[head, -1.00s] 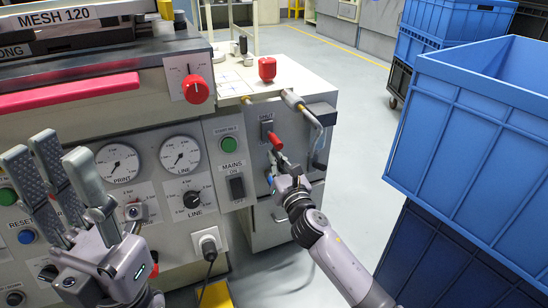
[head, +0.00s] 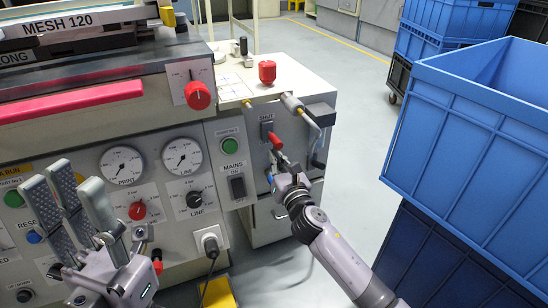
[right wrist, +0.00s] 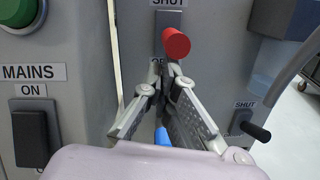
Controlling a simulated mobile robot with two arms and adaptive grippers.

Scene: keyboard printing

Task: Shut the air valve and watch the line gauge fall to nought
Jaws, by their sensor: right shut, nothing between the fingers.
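The air valve's red handle (head: 275,141) sticks out from the side panel below a SHUT label. It also shows in the right wrist view (right wrist: 176,43), leaning out towards the camera. My right gripper (head: 282,160) is shut and empty just below the handle; in the right wrist view its fingertips (right wrist: 174,74) meet beneath the red knob. I cannot tell whether they touch it. The line gauge (head: 183,157) is a round white dial on the front panel; its needle is too small to read surely. My left gripper (head: 75,182) is open and empty before the panel's left part.
The mains switch (head: 237,187) and a green button (head: 228,145) sit left of the valve. A second, black-handled valve (right wrist: 255,130) shows at lower right. Stacked blue crates (head: 480,130) bound the right side.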

